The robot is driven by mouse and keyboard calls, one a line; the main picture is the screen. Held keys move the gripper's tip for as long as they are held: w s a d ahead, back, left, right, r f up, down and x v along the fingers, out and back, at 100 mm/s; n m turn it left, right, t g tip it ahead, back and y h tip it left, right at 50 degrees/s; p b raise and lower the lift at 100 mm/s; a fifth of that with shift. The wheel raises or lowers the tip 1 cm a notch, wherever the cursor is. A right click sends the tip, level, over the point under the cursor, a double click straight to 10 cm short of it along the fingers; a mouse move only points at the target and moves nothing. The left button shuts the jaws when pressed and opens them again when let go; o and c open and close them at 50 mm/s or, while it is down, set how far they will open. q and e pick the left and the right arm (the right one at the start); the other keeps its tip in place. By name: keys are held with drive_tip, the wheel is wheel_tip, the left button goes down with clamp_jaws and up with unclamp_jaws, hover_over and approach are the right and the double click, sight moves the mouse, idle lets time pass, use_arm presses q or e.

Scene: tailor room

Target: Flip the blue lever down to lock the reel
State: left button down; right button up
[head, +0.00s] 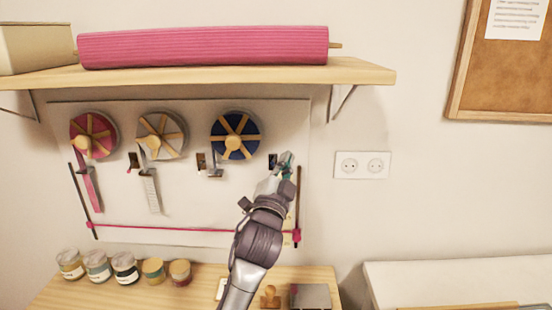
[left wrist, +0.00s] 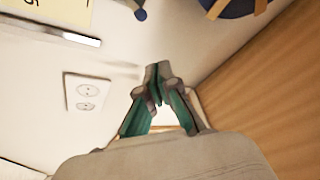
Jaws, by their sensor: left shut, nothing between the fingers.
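The blue reel (head: 235,135) with wooden spokes hangs on the wall board, rightmost of three reels. It also shows at the top right of the left wrist view (left wrist: 236,8). A small dark lever plate (head: 273,161) is right of the blue reel. In the left wrist view a short lever with a blue knob (left wrist: 140,14) shows at the top edge; its full position is cut off. My left gripper (head: 287,157) is just right of the plate, shut and empty. Its closed fingertips (left wrist: 157,85) are apart from the blue knob. My right gripper is out of view.
A pink reel (head: 93,136) and a pale reel (head: 162,136) hang to the left. A wooden shelf (head: 360,72) with a pink roll (head: 203,46) is above. A wall socket (head: 362,165) is right. Jars (head: 124,267) stand on the table below.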

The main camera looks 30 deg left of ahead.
sight(273, 164)
use_arm(q)
drive_tip(key=a+f, duration=0.1)
drive_tip(key=w+a+f+p, duration=0.1)
drive_tip(key=a, duration=0.1)
drive_tip(key=shift+a, duration=0.2)
drive_tip(key=shift+w, duration=0.1)
drive_tip(key=shift+f, duration=0.1)
